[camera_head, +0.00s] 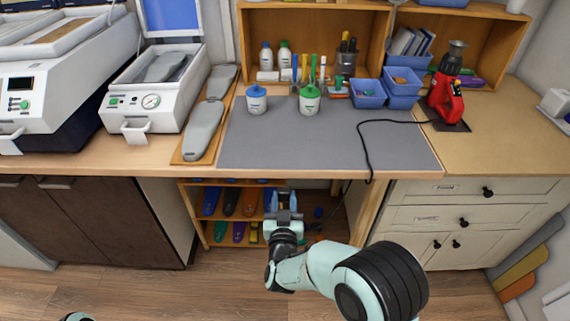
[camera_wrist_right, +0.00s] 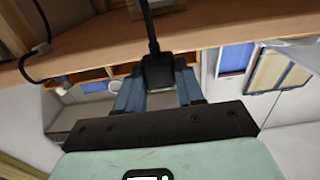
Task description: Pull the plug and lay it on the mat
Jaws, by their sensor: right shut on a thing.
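A black plug (camera_wrist_right: 158,72) is held between the blue fingers of my right gripper (camera_wrist_right: 158,80) in the right wrist view, with its black cord running up from it. In the head view my right gripper (camera_head: 284,203) is low in front of the desk's front edge, before the open shelf below. The plug cannot be made out there. The grey mat (camera_head: 260,147) lies on the desk top, above and behind the gripper. A black cord (camera_head: 364,150) crosses its right part from the red tool and hangs over the front edge. My left gripper does not show.
A blue-lidded jar (camera_head: 256,100) and a green-lidded jar (camera_head: 309,100) stand on the mat's back part, near blue bins (camera_head: 368,94). The red tool (camera_head: 446,98) stands at right. Grey insoles (camera_head: 204,130) lie left of the mat. The mat's front middle is clear.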

